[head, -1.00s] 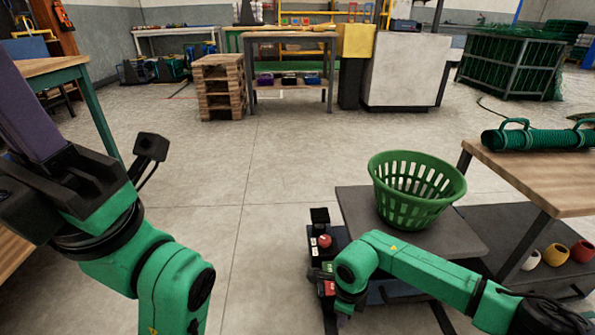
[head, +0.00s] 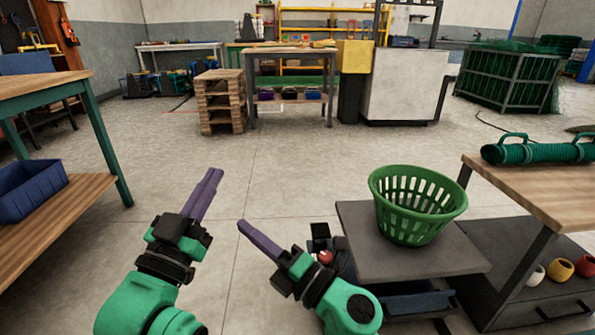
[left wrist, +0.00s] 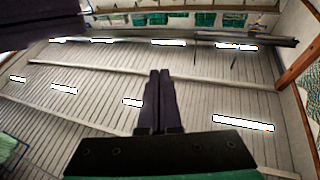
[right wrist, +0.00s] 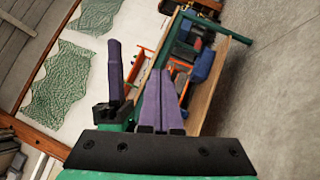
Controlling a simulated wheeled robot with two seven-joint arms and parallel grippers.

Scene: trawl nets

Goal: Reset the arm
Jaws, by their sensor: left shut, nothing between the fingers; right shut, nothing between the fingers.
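My left gripper (head: 207,187) has purple fingers, shut and empty, pointing up and away over the open floor at the centre left of the head view. Its closed fingers (left wrist: 159,95) also show in the left wrist view against the ceiling and lights. My right gripper (head: 243,227) is lower and to the right, also shut and empty, its fingers pointing up and left. Its closed fingers (right wrist: 160,95) show in the right wrist view. The two grippers are apart. Neither touches any object.
A green basket (head: 416,207) stands on a grey platform (head: 440,262) at the right, close to my right arm. A wooden table (head: 545,190) with a green net roll (head: 540,150) is farther right. A workbench (head: 50,85) with a blue bin (head: 30,190) is at left. The middle floor is clear.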

